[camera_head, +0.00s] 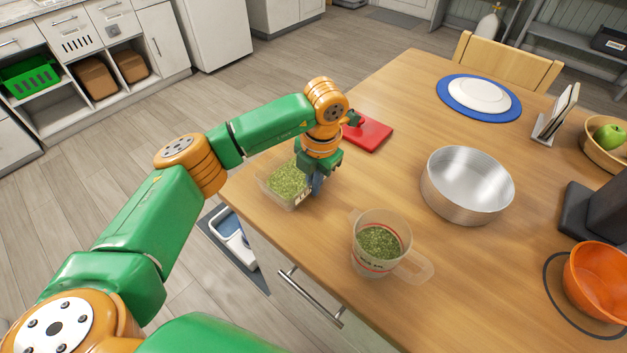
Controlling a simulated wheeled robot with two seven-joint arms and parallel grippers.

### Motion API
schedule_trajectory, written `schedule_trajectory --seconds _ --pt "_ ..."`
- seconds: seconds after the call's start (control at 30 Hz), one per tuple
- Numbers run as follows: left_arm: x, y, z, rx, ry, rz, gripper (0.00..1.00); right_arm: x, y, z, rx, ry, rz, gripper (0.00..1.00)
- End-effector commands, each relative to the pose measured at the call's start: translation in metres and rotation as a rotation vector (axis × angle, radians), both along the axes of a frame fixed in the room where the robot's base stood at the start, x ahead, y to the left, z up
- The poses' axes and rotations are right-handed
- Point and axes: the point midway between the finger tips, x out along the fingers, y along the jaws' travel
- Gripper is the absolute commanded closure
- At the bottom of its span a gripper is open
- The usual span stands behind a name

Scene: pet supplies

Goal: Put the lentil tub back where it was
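The lentil tub (284,181) is a clear, open-topped box of green lentils with a pale label on its near right side. It is upright at the near left corner of the table; I cannot tell whether its base touches the wood. My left gripper (315,184) points down at the tub's right wall and appears shut on it; the far finger is hidden. A clear measuring jug (360,262) with green contents stands nearer and to the right. My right gripper is not in view.
A red board (374,134) lies behind the gripper. A steel pan (467,186) stands right of centre, with a blue plate (447,98) bearing a white one behind. An orange bowl (600,279) is at right. The wood between tub and pan is clear.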

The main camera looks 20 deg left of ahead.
Motion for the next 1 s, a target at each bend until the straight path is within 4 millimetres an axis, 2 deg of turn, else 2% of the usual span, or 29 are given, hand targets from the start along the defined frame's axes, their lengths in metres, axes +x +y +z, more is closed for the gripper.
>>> schedule_trajectory --seconds 0.03,0.1,0.17,0.43,0.5,0.57,0.67,0.83,0.9,1.0 --pt "0.000 0.000 -0.003 0.000 -0.001 0.000 1.00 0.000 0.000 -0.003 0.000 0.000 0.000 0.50" --pt "0.000 0.000 -0.002 0.000 0.000 0.000 0.80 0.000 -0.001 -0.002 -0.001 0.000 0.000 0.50" --pt "0.000 0.000 -0.002 0.000 0.000 0.000 0.67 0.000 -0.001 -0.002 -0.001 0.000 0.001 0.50" --pt "0.000 0.000 -0.001 0.000 0.000 0.000 0.67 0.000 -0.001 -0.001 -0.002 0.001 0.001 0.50" --pt "0.000 0.000 0.005 -0.001 0.000 0.000 0.67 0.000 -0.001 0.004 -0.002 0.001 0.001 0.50" --pt "0.001 -0.001 0.008 -0.002 -0.004 0.001 0.67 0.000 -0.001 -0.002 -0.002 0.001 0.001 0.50" --pt "0.000 -0.004 0.027 -0.002 -0.006 0.000 0.67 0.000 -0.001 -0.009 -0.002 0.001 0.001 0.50" --pt "-0.002 -0.008 0.073 -0.002 -0.007 0.001 0.67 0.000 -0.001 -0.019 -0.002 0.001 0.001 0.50" --pt "-0.002 -0.009 0.095 0.000 -0.006 0.001 0.67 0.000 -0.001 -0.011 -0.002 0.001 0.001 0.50" --pt "-0.003 -0.011 0.113 0.000 -0.002 0.001 0.67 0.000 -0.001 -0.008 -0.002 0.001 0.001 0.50"
